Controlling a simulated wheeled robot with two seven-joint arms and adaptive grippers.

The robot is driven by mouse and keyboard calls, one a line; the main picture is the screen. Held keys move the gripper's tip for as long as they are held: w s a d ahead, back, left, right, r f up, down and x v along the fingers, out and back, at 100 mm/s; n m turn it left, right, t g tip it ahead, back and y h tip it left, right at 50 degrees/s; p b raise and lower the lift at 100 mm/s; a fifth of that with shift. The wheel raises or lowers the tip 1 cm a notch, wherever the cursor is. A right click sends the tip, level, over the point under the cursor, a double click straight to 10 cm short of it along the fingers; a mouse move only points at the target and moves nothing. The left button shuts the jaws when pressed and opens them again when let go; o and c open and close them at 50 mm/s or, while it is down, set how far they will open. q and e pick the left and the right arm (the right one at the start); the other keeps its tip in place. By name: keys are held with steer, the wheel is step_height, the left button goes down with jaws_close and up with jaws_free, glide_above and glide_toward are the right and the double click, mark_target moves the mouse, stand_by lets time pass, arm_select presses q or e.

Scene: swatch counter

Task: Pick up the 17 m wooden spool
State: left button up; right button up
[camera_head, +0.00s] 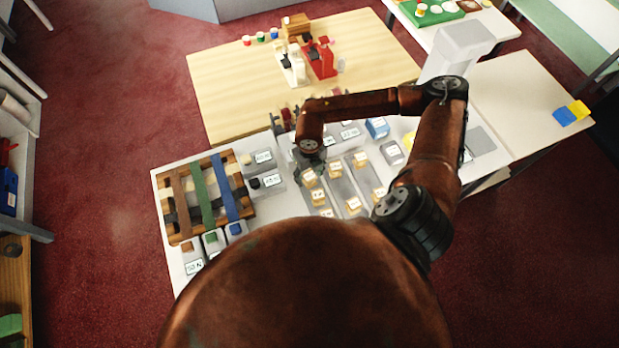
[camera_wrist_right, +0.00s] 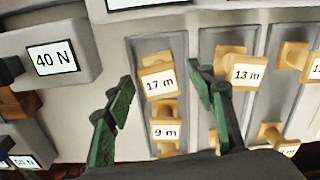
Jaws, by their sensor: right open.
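The 17 m wooden spool (camera_wrist_right: 158,81) stands at the upper end of a grey tray (camera_wrist_right: 147,48) in the right wrist view, its white label facing the camera. My right gripper (camera_wrist_right: 160,78) is open, with a green-padded finger on either side of the spool in the picture. I see no contact, and the height gap cannot be told. In the head view my right gripper (camera_head: 312,172) is over the spool trays; the labels there are too small to read. My left gripper is not in view.
A 9 m spool (camera_wrist_right: 164,132) is just below the 17 m one. A 13 m spool (camera_wrist_right: 240,70) is in the neighbouring tray, close to my right finger. A 40 N block (camera_wrist_right: 50,58) lies to the left. A strap rack (camera_head: 247,208) is at the counter's left.

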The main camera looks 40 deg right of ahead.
steer(key=shift+f, duration=0.5)
steer(key=shift+c, duration=0.5)
steer(key=c, duration=1.1)
